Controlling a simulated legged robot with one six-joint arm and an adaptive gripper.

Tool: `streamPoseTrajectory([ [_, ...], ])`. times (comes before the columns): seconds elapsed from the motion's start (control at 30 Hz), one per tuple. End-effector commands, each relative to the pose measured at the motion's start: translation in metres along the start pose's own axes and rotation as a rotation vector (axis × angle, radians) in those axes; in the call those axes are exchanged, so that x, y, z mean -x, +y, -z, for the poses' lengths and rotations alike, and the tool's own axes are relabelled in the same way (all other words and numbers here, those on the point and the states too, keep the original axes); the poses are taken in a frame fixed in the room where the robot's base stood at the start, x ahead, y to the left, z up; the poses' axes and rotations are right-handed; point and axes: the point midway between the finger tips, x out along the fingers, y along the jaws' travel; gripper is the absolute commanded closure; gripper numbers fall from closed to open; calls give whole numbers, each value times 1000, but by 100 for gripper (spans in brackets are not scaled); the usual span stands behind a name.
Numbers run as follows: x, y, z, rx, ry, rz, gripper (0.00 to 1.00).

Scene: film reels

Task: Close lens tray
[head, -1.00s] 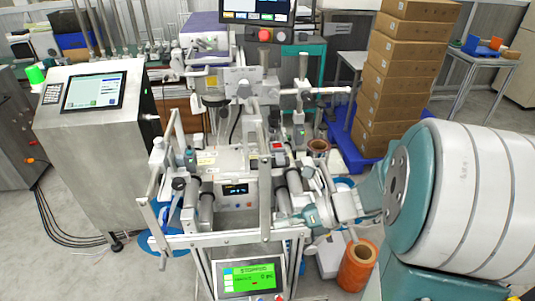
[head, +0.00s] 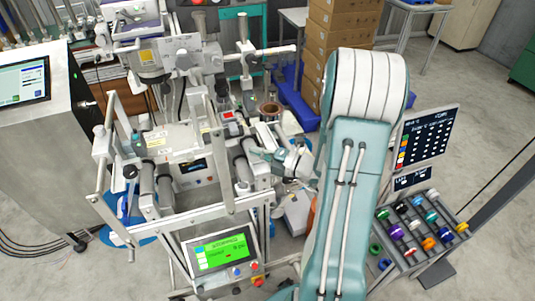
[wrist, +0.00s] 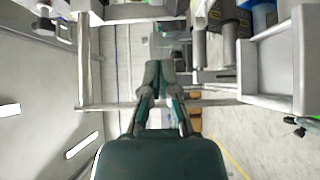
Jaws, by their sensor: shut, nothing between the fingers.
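My gripper (head: 262,154) reaches left from my arm among the rollers and rails of the film machine (head: 180,140) in the head view. In the wrist view my gripper (wrist: 158,68) has its two fingers together, with nothing between them. A pale open box-like compartment (wrist: 246,66) is at the right of the wrist view, apart from the fingers. I cannot tell whether it is the lens tray. In the head view a tilted rack (head: 408,222) with several coloured round pieces stands at the right, far from my gripper; it may be the lens tray.
Pale rails (wrist: 84,65) cross close around the fingers in the wrist view. A green-screen panel (head: 220,250) is at the machine's front. A copper-coloured roll (head: 269,108) sits behind my gripper. Stacked cartons (head: 335,35) stand at the back. Floor at the far right is open.

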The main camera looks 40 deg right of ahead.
Motion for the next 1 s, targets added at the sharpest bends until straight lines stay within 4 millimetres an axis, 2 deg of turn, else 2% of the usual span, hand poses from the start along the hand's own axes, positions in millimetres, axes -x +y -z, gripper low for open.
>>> streamPoseTrajectory([
  [0.2, -41, 0, 2, 2, 7, 0, 100],
  [0.4, -60, 0, -21, 3, 2, 0, 100],
  [0.87, -66, 0, -28, 2, 1, 0, 100],
  [1.0, -75, 0, -36, 4, 2, 0, 100],
])
